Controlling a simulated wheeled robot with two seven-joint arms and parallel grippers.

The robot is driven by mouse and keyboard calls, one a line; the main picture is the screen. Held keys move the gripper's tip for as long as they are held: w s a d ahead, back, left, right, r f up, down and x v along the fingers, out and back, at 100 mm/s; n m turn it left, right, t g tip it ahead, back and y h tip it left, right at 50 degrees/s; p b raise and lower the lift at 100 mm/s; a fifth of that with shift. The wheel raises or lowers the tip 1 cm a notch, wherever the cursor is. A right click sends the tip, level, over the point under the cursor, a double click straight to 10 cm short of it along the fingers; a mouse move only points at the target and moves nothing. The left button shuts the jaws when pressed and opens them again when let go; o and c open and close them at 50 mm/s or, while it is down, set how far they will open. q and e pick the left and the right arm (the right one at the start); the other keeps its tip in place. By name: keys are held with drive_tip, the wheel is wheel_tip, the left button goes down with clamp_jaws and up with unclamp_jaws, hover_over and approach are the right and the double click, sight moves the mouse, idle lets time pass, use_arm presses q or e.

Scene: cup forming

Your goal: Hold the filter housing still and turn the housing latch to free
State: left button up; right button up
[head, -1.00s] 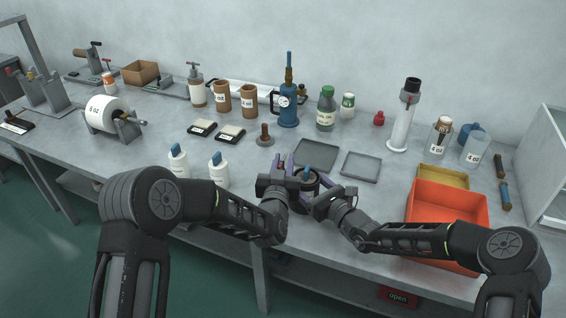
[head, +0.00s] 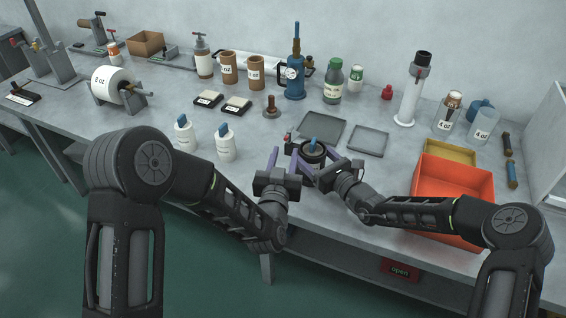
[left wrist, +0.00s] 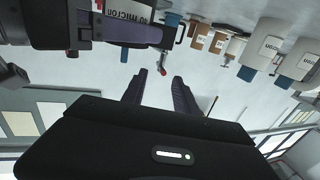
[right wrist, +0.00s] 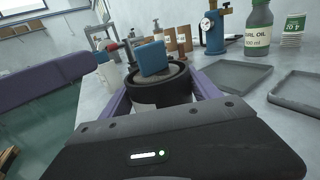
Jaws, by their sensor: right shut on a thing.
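The filter housing (head: 313,155) is a dark round body standing upright near the front of the bench. In the left wrist view its white label (left wrist: 128,5) reads micron. The blue housing latch (head: 313,143) sits on top of it, also clear in the right wrist view (right wrist: 152,58). My right gripper (right wrist: 160,95) is shut on the housing, with purple fingers on both sides of it. My left gripper (head: 285,158) is open and empty, left of the housing and apart from it. Its two spread fingers show in the left wrist view (left wrist: 160,92).
Two flat grey trays (head: 321,128) (head: 368,141) lie behind the housing. An orange bin (head: 453,195) stands to the right. Two white bottles with blue caps (head: 185,134) (head: 225,143) stand to the left.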

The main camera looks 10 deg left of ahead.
use_arm(q)
drive_tip(key=shift+s, duration=1.4)
use_arm(e)
drive_tip(key=o, duration=2)
drive_tip(key=v, duration=1.2)
